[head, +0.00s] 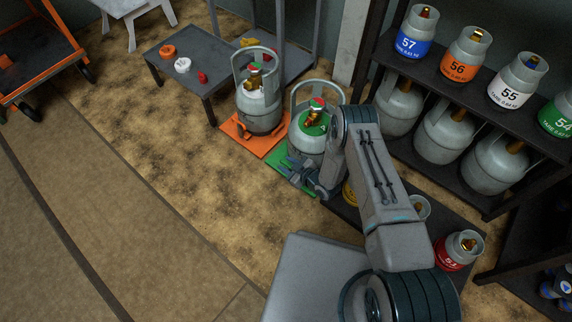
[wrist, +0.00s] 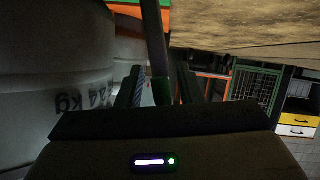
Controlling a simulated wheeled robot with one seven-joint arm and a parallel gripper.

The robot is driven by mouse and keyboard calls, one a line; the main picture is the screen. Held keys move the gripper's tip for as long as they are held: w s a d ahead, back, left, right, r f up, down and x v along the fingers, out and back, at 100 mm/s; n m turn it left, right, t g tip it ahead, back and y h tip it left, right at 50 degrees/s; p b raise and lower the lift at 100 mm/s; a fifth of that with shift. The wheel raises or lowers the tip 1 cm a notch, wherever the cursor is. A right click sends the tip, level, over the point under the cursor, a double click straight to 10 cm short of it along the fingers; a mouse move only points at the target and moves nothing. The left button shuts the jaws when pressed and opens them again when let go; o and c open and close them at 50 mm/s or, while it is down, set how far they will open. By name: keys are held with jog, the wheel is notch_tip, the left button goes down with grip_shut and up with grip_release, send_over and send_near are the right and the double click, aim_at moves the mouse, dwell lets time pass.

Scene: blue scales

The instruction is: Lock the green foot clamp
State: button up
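The green base plate (head: 274,161) lies on the floor under a grey gas cylinder with a green band (head: 313,125). My gripper (head: 291,168) is low at the front of this plate, beside the cylinder's foot. It hides most of that side, so I cannot make out the clamp's position in the head view. In the wrist view my gripper's two fingers (wrist: 158,92) are apart. A dark upright bar (wrist: 156,45) shows between them, perhaps the clamp lever; I cannot tell whether they touch it. The pale cylinder wall (wrist: 60,85) fills the left side.
An orange plate (head: 243,137) with another cylinder (head: 258,100) stands just left of the green one. Shelves with several cylinders (head: 445,130) stand at the right. A small dark table (head: 190,60) stands at the back.

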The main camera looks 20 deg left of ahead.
jog(key=shift+s+a+r, duration=0.1)
jog(key=shift+a, duration=0.05)
jog(key=shift+s+r, duration=0.1)
jog(key=p+v, duration=0.5)
jog(key=v, duration=0.8)
jog(key=shift+d, duration=0.4)
